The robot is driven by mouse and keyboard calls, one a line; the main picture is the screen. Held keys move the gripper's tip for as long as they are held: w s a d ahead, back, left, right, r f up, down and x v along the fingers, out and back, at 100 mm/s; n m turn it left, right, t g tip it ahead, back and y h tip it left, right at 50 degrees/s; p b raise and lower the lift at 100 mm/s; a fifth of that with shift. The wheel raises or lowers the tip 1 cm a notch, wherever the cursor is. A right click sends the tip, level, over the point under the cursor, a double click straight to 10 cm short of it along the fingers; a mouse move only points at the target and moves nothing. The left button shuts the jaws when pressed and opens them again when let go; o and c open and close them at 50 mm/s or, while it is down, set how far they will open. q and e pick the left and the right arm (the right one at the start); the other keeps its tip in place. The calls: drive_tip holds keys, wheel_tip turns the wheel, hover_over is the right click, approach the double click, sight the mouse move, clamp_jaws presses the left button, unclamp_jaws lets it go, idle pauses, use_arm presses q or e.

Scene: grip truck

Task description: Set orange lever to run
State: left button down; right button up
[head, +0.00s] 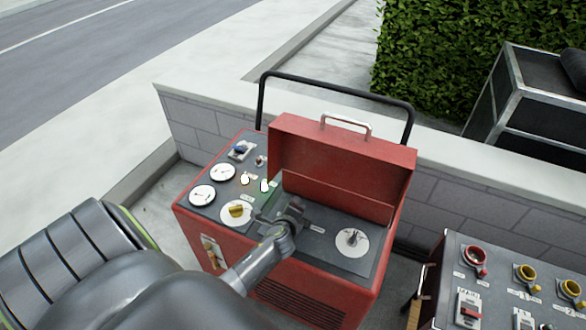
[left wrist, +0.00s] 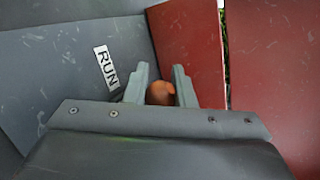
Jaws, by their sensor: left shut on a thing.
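The orange lever (left wrist: 160,93) shows in the left wrist view between the two fingers of my left gripper (left wrist: 159,88), which is shut on it. A white label reading RUN (left wrist: 107,68) lies on the grey panel to the left of the fingers. In the head view my left gripper (head: 277,212) is over the grey top panel of the red machine (head: 325,148), near its middle. The lever is hidden there behind the gripper and arm. My right gripper is not in view.
The raised red lid with a metal handle (head: 346,122) stands behind the gripper. Gauges (head: 222,172), a yellow knob (head: 238,210) and a round dial (head: 352,242) sit on the panel. Another control box (head: 500,275) stands at the right, a low wall behind.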

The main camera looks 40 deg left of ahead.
use_arm(q)
drive_tip(key=c, duration=1.2)
unclamp_jaws()
drive_tip(key=p+v, duration=0.1)
drive_tip(key=v, duration=1.6)
drive_tip(key=shift+p, duration=0.4)
drive_tip(key=shift+s+r, duration=0.1)
drive_tip(key=shift+s, duration=0.05)
